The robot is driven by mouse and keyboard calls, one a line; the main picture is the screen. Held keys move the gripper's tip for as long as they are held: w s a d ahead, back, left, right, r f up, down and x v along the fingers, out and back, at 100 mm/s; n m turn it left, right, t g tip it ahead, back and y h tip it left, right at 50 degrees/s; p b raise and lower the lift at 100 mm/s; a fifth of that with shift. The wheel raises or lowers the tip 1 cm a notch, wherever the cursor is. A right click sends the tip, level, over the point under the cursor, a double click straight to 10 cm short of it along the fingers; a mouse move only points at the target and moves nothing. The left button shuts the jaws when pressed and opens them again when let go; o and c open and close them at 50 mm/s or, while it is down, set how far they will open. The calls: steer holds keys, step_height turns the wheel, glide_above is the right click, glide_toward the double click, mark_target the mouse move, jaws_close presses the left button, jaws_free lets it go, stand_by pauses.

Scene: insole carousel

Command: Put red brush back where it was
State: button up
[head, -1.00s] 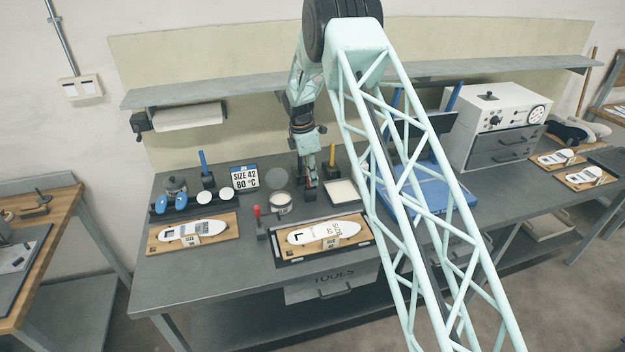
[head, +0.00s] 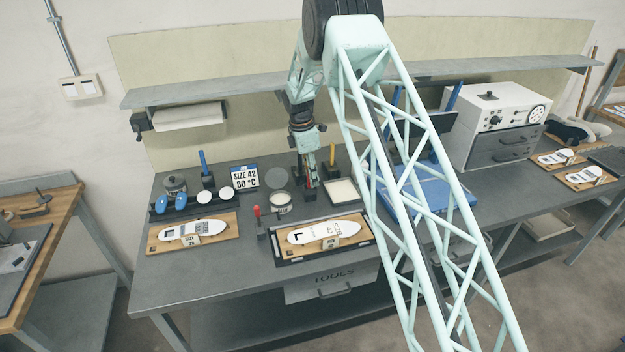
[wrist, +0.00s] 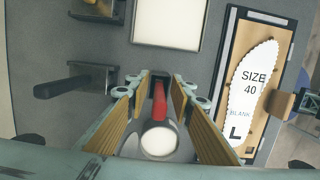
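The red brush (wrist: 160,101) shows in the wrist view as a red handle between my gripper's fingers, with a gap on each side. My gripper (wrist: 163,78) is open around it, its tan pads apart. In the head view my gripper (head: 309,187) is low over the bench, right of the white pot (head: 281,203), with some red at its fingers. The pot's pale round top (wrist: 158,142) also shows in the wrist view. The brush's lower end is hidden. A holder (wrist: 106,78) with a dark rod pointing left stands left of the fingers.
A white tray (head: 341,191) lies just right of my gripper. A yellow-handled brush (head: 332,154) stands behind it and a blue-handled one (head: 203,162) at left. In front are a red-knobbed tool (head: 257,213) and an insole board (head: 323,238).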

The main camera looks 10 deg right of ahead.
steer(key=r, duration=0.3)
steer(key=a+r, duration=0.1)
steer(key=r, duration=0.7)
steer(key=shift+s+a+r, duration=0.1)
steer(key=shift+a, duration=0.25)
steer(key=shift+r, duration=0.1)
stand_by(0.4)
